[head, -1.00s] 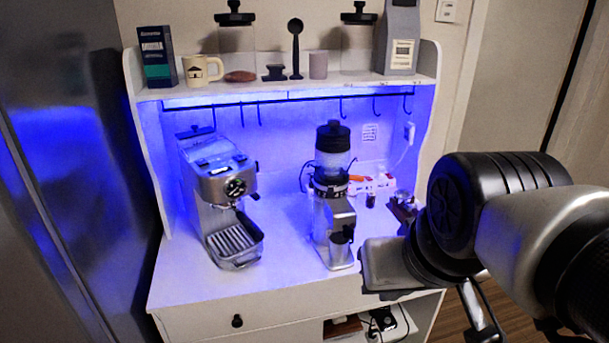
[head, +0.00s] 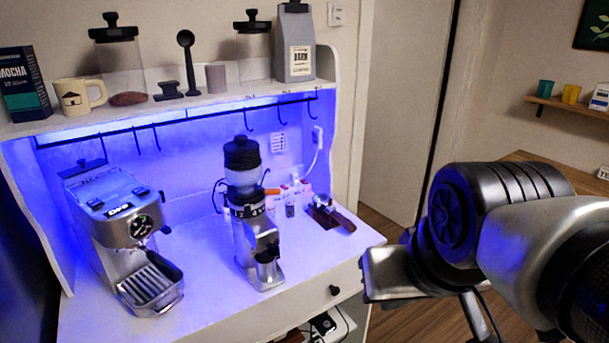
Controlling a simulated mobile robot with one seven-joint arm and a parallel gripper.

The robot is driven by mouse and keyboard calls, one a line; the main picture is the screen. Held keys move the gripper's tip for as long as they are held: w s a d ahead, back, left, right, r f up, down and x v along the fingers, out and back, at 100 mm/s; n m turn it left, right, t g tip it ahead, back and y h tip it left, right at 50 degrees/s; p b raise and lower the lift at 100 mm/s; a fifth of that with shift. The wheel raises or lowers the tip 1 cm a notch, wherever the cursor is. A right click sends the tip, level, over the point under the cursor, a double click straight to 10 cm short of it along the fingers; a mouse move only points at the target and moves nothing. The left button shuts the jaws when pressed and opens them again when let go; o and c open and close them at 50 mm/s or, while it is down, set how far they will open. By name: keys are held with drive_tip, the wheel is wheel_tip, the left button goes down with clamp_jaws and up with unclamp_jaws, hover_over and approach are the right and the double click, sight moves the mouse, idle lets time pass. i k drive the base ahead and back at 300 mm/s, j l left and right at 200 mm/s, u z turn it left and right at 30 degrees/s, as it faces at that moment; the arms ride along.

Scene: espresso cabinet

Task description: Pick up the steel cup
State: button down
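A small steel cup (head: 268,268) stands upright at the front foot of the coffee grinder (head: 245,210), under its spout. The grinder stands on the white cabinet top (head: 215,290). My arm (head: 460,215) reaches in from the right edge in the head view, right of the cabinet. Its fingertips do not show, so I cannot see whether my gripper is open or what it holds. No part of my arm touches the cup in this view.
An espresso machine (head: 130,240) stands left of the grinder. A wooden-handled tool on a stand (head: 328,213) lies to the right. Jars, a mug (head: 80,95) and bags line the shelf above, with hooks below it. The counter front is clear.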

sight(265, 265)
drive_tip(key=i+l+u, duration=0.1)
drive_tip(key=l, duration=0.2)
drive_tip(key=i+l+u, duration=0.1)
drive_tip(key=l, duration=0.25)
drive_tip(key=i+l+u, duration=0.1)
drive_tip(key=i+l, duration=0.15)
drive_tip(key=i+l+u, duration=0.15)
drive_tip(key=l, duration=0.25)
drive_tip(key=u, duration=1.15)
